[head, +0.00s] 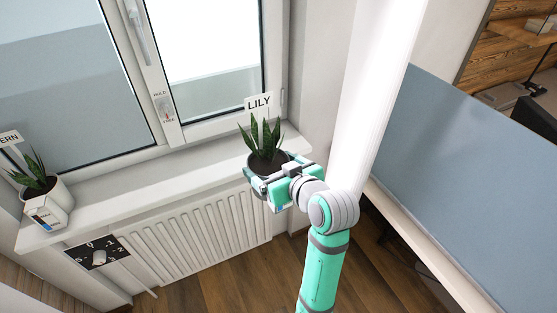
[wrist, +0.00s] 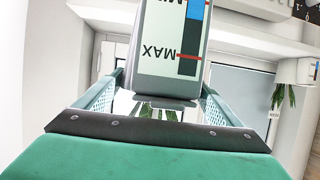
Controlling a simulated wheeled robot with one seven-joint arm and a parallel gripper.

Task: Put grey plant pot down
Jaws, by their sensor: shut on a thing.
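The grey plant pot (wrist: 166,72) fills the middle of the wrist view, with a MAX level gauge on its side, upside down in that picture. In the head view its spiky green plant (head: 265,138) stands upright with a LILY tag (head: 259,102) behind it. My gripper (head: 268,182) is shut on the pot, with one finger on each side. The pot is at the right end of the white window sill (head: 165,183), near its front edge. My gripper hides its base, so I cannot tell whether it touches the sill.
A white pot (head: 50,205) with a plant and gauge stands at the sill's left end, by another tag (head: 10,138). The sill between the pots is clear. A radiator (head: 205,240) is below, a black dial plate (head: 98,254) left of it. A white column (head: 375,90) and blue-grey panel (head: 470,170) are right.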

